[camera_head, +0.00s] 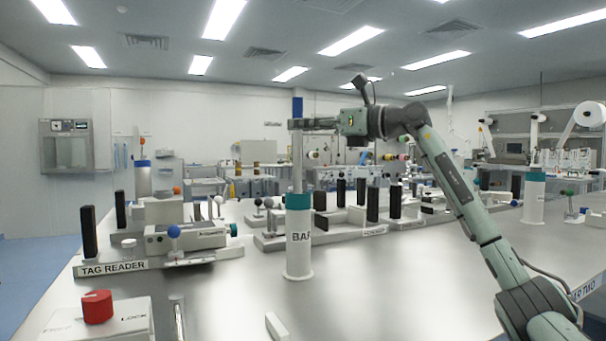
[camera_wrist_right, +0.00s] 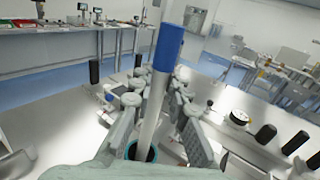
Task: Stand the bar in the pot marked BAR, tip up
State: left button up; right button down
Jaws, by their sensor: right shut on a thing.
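The bar (camera_head: 297,165) is a slim, pale rod with a blue band near its upper end. It is upright in the head view, its blue part above the fingers. My right gripper (camera_head: 299,125) is shut on it. The white pot marked BAR (camera_head: 299,252), with a teal rim, stands on the table directly below. In the wrist view the bar (camera_wrist_right: 152,112) runs between the fingers (camera_wrist_right: 158,105), its blue band up, down to the pot's dark mouth (camera_wrist_right: 134,152). How deep its lower end sits is hidden. My left gripper is not in view.
A tag reader (camera_head: 114,268) with black posts stands left, and a box with a red knob (camera_head: 97,307) front left. Several fixtures with black posts (camera_head: 372,201) stand behind the pot. Another teal-rimmed pot (camera_head: 534,200) is far right. The table right of the pot is clear.

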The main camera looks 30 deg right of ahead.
aim_at(301, 166)
notch_tip(301, 166, down, 5)
jog(key=shift+r, duration=0.1)
notch_tip(301, 166, down, 4)
jog(key=shift+r+b, duration=0.1)
jog(key=shift+b, duration=0.35)
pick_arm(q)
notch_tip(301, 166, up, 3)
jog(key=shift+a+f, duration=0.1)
pick_arm(e)
jog(key=shift+f, duration=0.25)
jog(key=c, duration=1.5)
grip_release()
jog(key=shift+r, duration=0.1)
